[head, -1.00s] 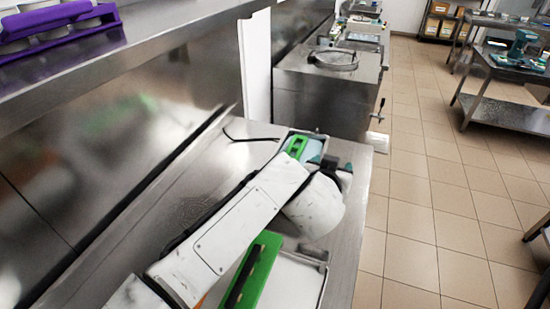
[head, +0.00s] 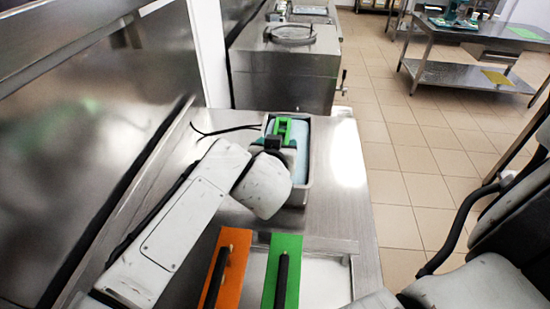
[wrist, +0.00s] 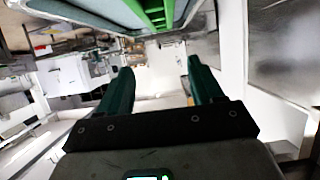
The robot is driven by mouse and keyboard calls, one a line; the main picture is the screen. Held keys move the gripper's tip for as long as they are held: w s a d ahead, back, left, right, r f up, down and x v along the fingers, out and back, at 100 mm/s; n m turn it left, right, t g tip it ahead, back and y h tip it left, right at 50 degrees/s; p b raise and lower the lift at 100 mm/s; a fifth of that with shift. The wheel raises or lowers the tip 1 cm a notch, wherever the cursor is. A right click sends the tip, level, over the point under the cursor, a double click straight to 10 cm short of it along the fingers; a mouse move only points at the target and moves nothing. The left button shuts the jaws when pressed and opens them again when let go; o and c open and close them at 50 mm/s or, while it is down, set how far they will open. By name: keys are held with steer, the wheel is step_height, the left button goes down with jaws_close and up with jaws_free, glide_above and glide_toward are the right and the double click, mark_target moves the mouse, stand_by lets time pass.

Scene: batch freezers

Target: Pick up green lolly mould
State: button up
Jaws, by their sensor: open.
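A green slotted piece that looks like the green lolly mould (head: 284,126) lies in or over a steel tub (head: 308,150) at the far end of the counter in the head view. My gripper is right beside its near end there, partly hidden by my wrist. In the wrist view my gripper (wrist: 157,78) is open, its two dark green fingers apart with nothing between them. The green piece (wrist: 153,12) shows at the top, beyond the fingertips, with the tub's edge (wrist: 80,20) around it. I cannot tell whether a finger touches it.
An orange flat tool (head: 225,262) and a green flat tool (head: 287,262), both with black handles, lie at the near end by a pale tray (head: 325,275). A black cable (head: 225,130) lies left of the tub. A steel machine (head: 285,65) stands beyond the counter.

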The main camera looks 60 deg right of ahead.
steer(key=f+b, duration=0.2)
steer(key=f, duration=0.1)
steer(key=d+f+b, duration=0.1)
steer(key=shift+w+f, duration=0.3)
steer(key=shift+f, duration=0.05)
steer(key=shift+p+x, duration=0.85)
steer(key=shift+x, duration=2.35)
steer(key=shift+w, duration=0.1)
steer(key=shift+c, duration=0.2)
steer(key=c, duration=0.7)
steer(key=shift+c, duration=0.9)
steer(key=shift+r, duration=0.1)
